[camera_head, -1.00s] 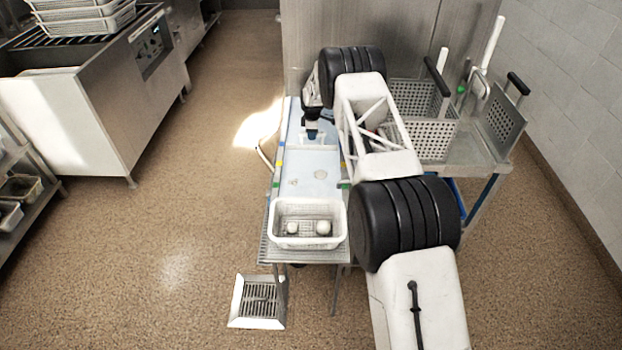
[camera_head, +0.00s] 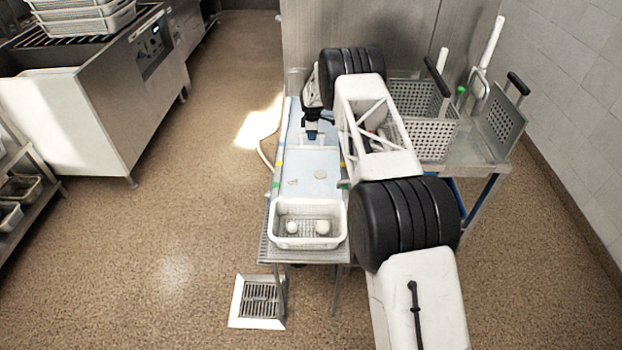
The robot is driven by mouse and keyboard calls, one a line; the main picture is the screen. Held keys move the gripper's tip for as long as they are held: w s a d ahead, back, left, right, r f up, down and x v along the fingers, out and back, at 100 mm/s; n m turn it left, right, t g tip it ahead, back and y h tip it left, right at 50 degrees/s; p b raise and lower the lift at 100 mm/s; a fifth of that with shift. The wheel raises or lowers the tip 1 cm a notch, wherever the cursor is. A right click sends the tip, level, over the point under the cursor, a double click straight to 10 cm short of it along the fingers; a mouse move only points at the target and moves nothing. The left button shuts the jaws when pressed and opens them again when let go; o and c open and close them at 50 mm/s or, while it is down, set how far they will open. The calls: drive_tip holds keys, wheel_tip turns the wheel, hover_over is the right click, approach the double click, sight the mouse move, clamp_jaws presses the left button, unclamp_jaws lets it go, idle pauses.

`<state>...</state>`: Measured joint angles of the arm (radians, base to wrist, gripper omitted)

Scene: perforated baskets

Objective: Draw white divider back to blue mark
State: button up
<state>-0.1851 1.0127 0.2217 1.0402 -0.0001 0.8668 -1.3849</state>
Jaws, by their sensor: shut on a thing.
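A pale blue trough (camera_head: 301,190) runs away from me along the narrow metal table. My gripper (camera_head: 312,138) points down at its far part. It is shut on the upper part of the white divider (camera_head: 319,149), which stands across the trough. The fingertips are small and partly hidden by the grip. Coloured marks line the trough's left edge: a yellow mark (camera_head: 278,163) and a green mark (camera_head: 275,184) nearer me. A small blue mark (camera_head: 280,151) sits just beyond the yellow one, close to level with the divider.
A white perforated basket (camera_head: 284,239) with two pale balls stands at the table's near end. A grey perforated basket (camera_head: 424,150) stands on the right, beyond my forearm.

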idle(0.4)
drive_tip(key=o, duration=0.9)
drive_tip(key=shift+o, duration=0.2)
drive_tip(key=shift+f, duration=0.1)
drive_tip(key=shift+r, duration=4.55)
drive_tip(key=shift+r, duration=0.1)
